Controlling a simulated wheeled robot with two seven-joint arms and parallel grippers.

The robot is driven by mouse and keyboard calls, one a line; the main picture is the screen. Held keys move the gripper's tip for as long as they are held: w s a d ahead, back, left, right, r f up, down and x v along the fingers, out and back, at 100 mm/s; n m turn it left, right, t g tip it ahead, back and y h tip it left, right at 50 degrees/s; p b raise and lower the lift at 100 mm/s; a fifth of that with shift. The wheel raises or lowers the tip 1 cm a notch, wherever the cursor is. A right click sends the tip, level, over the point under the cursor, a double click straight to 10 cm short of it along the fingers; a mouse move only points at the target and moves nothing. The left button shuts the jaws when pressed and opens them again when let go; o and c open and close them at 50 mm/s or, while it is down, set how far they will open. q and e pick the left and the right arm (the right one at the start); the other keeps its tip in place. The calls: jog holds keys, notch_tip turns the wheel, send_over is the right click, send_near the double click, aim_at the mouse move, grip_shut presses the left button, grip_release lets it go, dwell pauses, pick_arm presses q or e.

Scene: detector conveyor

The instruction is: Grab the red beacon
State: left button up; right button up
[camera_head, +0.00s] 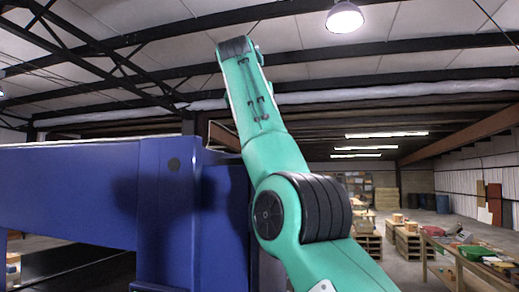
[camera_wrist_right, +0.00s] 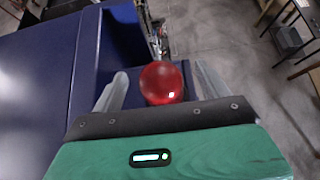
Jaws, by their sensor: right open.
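The red beacon (camera_wrist_right: 161,84) is a shiny red dome. In the right wrist view it sits on a blue surface, between the two fingers of my right gripper (camera_wrist_right: 160,92). The fingers are apart, with a visible gap on each side of the beacon. I cannot tell how far the beacon lies beyond the fingertips. In the head view my green right arm rises across the middle and its gripper is not visible. The beacon does not show in the head view. My left gripper is in neither view.
A large blue machine frame (camera_head: 165,190) fills the left of the head view; its blue panel (camera_wrist_right: 45,70) shows in the wrist view. Wooden tables (camera_head: 470,262) with several items stand at the right. Open grey floor (camera_wrist_right: 225,40) lies beyond the machine.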

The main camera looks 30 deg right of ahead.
jog(key=shift+w+d+f, duration=0.25)
jog(key=shift+w+f, duration=0.15)
jog(key=shift+f, duration=0.35)
jog(key=shift+x, duration=0.95)
jog(key=shift+w+d+f, duration=0.25)
jog(key=shift+w+d, duration=0.1)
jog(key=shift+d, duration=0.05)
jog(key=shift+s+a+r, duration=0.1)
jog(key=shift+s, duration=0.05)
jog(key=c, duration=0.5)
jog(key=shift+s+a+r, duration=0.1)
jog(key=shift+a, duration=0.1)
jog(key=c, duration=0.7)
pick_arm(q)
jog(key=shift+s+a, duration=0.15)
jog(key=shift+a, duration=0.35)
pick_arm(e)
jog(key=shift+d, duration=0.1)
